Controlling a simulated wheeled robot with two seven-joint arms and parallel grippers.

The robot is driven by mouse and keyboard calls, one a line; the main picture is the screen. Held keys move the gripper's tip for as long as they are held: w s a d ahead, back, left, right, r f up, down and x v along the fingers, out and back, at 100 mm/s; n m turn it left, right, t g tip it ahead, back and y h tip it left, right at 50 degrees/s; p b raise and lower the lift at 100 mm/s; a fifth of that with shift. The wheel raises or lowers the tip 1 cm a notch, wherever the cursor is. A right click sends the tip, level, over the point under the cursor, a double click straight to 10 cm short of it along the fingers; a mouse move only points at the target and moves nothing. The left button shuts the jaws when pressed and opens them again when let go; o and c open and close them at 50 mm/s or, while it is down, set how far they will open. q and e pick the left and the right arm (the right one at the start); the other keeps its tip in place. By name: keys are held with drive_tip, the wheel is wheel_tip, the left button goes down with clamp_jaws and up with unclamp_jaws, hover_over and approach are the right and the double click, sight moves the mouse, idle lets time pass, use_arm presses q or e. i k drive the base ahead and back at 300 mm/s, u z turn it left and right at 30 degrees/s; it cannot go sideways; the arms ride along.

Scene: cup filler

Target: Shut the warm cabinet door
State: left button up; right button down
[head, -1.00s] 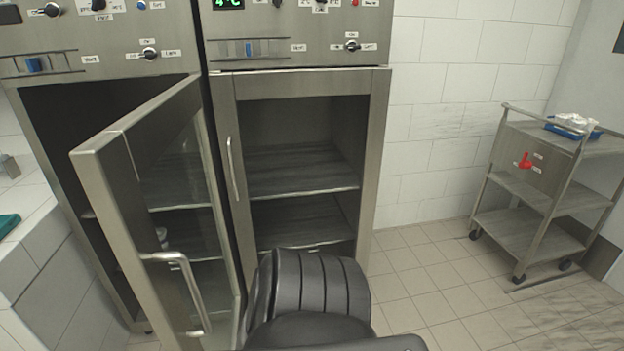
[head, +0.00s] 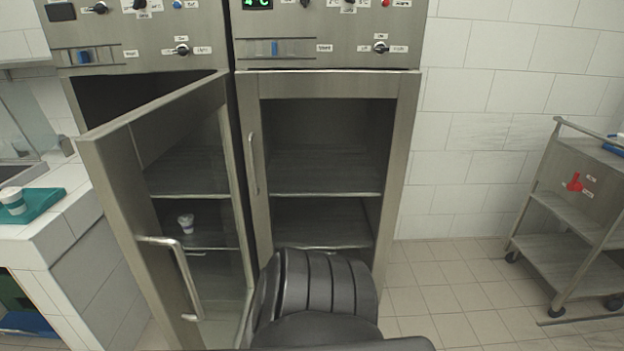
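Two steel cabinets stand side by side in the head view. The left cabinet's framed glass door (head: 112,190) is swung open toward me, hinged on its right side. Its bar handle (head: 178,275) is on the free left side, and no gripper touches it. A small white cup (head: 185,222) shows through the glass. The right cabinet's door (head: 318,165) is closed, with a display reading 4 °C above it. A dark arm link of mine is at the bottom middle. Neither gripper is in view.
A tiled counter (head: 60,215) at the left holds a green tray (head: 42,204) with a cup on it. A steel trolley (head: 570,215) stands at the right. Tiled floor between the cabinets and trolley is free.

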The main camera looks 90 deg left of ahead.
sight(114, 154)
drive_tip(key=u, duration=3.4)
drive_tip(key=i, duration=0.5)
drive_tip(key=u, duration=2.35)
drive_tip(key=k, duration=1)
drive_tip(key=z, duration=0.75)
